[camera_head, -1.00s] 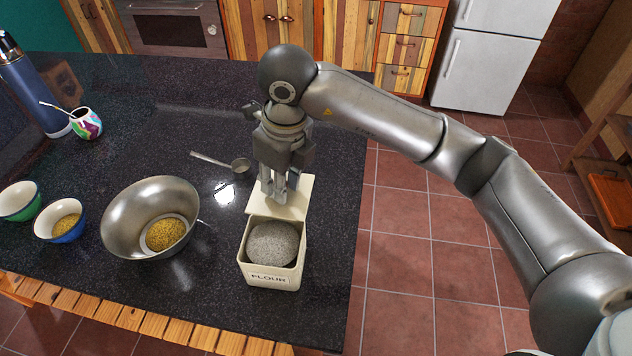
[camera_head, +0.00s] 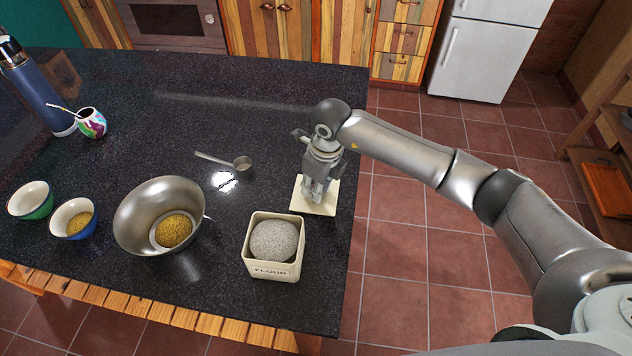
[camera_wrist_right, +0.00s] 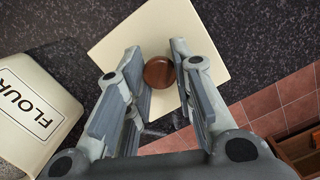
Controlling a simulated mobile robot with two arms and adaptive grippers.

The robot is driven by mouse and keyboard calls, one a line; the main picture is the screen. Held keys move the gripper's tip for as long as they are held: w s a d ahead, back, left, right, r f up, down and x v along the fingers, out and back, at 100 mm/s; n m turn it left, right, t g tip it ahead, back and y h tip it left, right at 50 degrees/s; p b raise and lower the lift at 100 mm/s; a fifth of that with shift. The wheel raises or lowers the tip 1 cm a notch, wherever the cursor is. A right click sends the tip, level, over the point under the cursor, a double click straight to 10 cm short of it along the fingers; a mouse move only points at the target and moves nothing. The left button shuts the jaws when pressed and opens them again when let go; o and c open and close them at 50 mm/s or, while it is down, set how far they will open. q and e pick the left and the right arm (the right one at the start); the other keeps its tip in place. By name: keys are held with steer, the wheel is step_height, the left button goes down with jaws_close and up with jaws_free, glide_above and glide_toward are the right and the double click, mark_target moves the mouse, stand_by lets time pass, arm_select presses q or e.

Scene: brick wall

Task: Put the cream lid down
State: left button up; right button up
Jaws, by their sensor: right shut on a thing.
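The cream lid (camera_head: 316,208) is a square plate, lying about level behind and right of the open flour tin (camera_head: 290,271), close to the counter's right edge. The lid also shows in the right wrist view (camera_wrist_right: 118,45), with a round brown knob (camera_wrist_right: 159,73). My right gripper (camera_head: 317,193) points down and is shut on the lid's knob, a finger on either side. I cannot tell whether the lid's underside touches the counter. The tin stands upright, filled with a pale grey speckled mound. My left gripper is out of view.
A steel bowl (camera_head: 135,212) with yellow contents, a blue bowl (camera_head: 62,222) and a green bowl (camera_head: 32,207) stand left. A metal scoop (camera_head: 242,164) lies behind the tin. The back of the dark counter (camera_head: 230,95) is clear. Tiled floor lies beyond its right edge.

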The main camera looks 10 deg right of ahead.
steer(key=shift+a, duration=0.1)
steer(key=shift+f, duration=0.1)
steer(key=o, duration=1)
